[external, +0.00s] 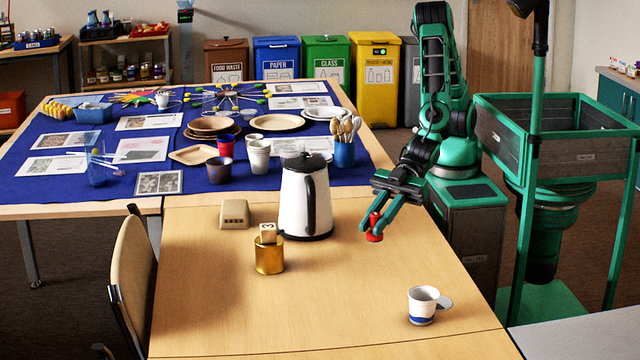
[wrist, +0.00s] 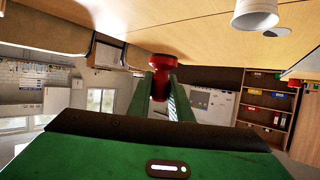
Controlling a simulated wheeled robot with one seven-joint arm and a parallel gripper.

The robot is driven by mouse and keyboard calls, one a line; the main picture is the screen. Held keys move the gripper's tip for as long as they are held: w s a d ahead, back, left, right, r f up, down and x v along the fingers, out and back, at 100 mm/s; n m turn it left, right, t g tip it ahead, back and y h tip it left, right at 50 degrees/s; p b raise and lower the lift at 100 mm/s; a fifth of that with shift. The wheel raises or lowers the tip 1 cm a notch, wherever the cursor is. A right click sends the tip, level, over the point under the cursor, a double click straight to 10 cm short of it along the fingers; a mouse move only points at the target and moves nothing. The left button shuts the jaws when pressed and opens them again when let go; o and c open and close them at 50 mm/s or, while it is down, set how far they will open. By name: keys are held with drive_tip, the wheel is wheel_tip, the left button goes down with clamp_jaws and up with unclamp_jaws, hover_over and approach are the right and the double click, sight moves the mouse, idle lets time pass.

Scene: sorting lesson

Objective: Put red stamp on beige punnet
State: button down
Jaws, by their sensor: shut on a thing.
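The red stamp (external: 374,230) is held between the fingers of my gripper (external: 376,219), over the right side of the bare wooden table. I cannot tell how large the gap below it is. In the wrist view the stamp (wrist: 160,62) shows at the fingertips, its round red end pointing outward. The beige punnet (external: 234,214) is a small box-like thing with slots. It sits on the wooden table left of the kettle, to the left of my gripper and apart from it. Nothing is seen on top of it.
A white and black kettle (external: 306,200) stands between my gripper and the punnet. A gold pot (external: 269,258) with a numbered block (external: 268,233) stands in front of the punnet. A white and blue cup (external: 422,306) is at front right. The table's front middle is clear.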

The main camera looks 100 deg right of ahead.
wheel_tip(320, 180, up, 10)
drive_tip(key=shift+r, duration=0.2)
drive_tip(key=w+d+m+t+h, duration=0.1)
drive_tip(key=w+d, duration=0.9)
drive_tip(key=w, duration=0.1)
drive_tip(key=m+t+h, duration=0.2)
drive_tip(key=m+h, duration=0.2)
hover_over(234, 206)
wheel_tip(234, 206, down, 17)
drive_tip(key=shift+f, duration=0.2)
drive_tip(key=shift+t, duration=0.3)
drive_tip(key=shift+f, duration=2.05)
drive_tip(key=shift+f, duration=0.1)
